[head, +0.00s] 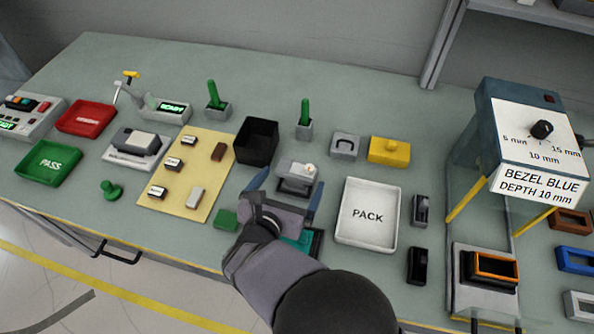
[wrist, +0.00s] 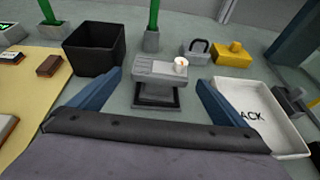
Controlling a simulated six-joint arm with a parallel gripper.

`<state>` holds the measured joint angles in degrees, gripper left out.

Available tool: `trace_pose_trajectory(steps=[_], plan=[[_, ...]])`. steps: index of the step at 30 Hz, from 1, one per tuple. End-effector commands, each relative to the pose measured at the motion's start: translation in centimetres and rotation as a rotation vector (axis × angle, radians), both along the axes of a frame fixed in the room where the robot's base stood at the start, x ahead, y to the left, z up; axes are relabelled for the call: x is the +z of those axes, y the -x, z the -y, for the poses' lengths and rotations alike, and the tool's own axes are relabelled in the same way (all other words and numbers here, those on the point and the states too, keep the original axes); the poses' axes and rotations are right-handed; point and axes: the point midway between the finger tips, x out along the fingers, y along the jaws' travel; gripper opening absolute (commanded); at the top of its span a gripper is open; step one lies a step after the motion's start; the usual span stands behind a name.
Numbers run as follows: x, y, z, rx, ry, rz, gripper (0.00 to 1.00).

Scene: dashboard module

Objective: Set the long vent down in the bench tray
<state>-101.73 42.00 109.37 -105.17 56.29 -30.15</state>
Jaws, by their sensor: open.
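A grey slatted piece (wrist: 155,70), which may be the long vent, has a small white round knob (wrist: 181,65) at its right end. It sits on a grey stand with a dark base. In the head view the grey piece (head: 296,170) lies just beyond my gripper (head: 288,186). The gripper is open, its blue fingers to the left and right of the piece, and nothing is held. A teal tray-like thing (head: 315,243), possibly the bench tray, is mostly hidden under my gripper in the head view.
A black bin (head: 256,141) stands behind left, and the white PACK tray (head: 398,218) is close on the right. A yellow block (head: 389,150) and a grey block with a handle (head: 345,146) stand behind. A beige board (head: 190,172) with small parts is left.

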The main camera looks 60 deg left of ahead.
Motion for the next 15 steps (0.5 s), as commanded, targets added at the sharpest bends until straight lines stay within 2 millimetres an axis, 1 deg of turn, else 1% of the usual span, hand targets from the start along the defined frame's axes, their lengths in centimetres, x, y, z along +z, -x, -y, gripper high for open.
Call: trace_pose_trajectory(steps=[7,15], plan=[[-0.1,-0.5,-0.5,0.0,0.0,0.0,0.97],[-0.9,-2.7,-2.3,-0.002,0.001,-0.001,0.97]])
